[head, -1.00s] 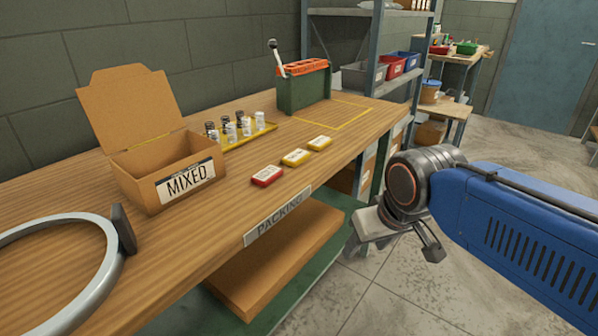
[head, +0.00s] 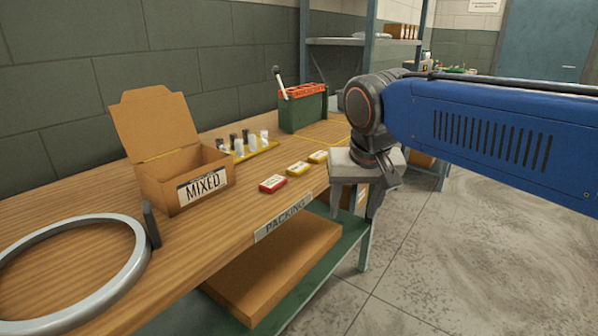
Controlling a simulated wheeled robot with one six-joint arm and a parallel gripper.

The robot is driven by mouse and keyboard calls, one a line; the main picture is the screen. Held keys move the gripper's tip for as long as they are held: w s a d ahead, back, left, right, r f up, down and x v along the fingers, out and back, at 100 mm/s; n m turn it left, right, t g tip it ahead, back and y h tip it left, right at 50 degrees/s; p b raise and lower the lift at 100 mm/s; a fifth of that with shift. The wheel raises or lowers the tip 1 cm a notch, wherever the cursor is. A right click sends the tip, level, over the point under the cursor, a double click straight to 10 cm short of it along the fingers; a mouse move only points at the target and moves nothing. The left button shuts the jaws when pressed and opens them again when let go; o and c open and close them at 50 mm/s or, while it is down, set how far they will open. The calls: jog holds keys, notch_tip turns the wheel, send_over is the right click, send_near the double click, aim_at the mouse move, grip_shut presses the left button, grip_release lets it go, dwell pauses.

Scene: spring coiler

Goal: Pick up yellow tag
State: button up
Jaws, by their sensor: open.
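Two yellow tags lie flat near the front edge of the packing bench. The nearer yellow tag (head: 297,168) sits just right of a red tag (head: 272,184). The farther yellow tag (head: 318,157) lies close to my gripper in the picture.
An open cardboard box marked MIXED (head: 187,162) stands on the bench (head: 195,240). Behind the tags are a yellow tray with several small bottles (head: 250,148) and a green bin with an orange top (head: 303,108). A grey ring (head: 128,275) lies at the front left.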

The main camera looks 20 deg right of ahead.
jog(key=w+a+r+m+h, duration=0.1)
jog(key=w+a+r+m, duration=0.25)
jog(key=w+r, duration=0.55)
jog(key=m+h, duration=0.1)
jog(key=m, duration=0.3)
send_near(298, 167)
jog(key=shift+w+a+f+g, duration=0.1)
jog(key=shift+w+f+g, duration=0.3)
jog(key=shift+f, duration=0.35)
jog(key=shift+x, duration=3.05)
jog(key=shift+w+h, duration=0.15)
jog(key=shift+h, duration=0.15)
jog(key=c, duration=1.1)
jog(key=shift+r, duration=0.1)
jog(key=shift+r, duration=0.1)
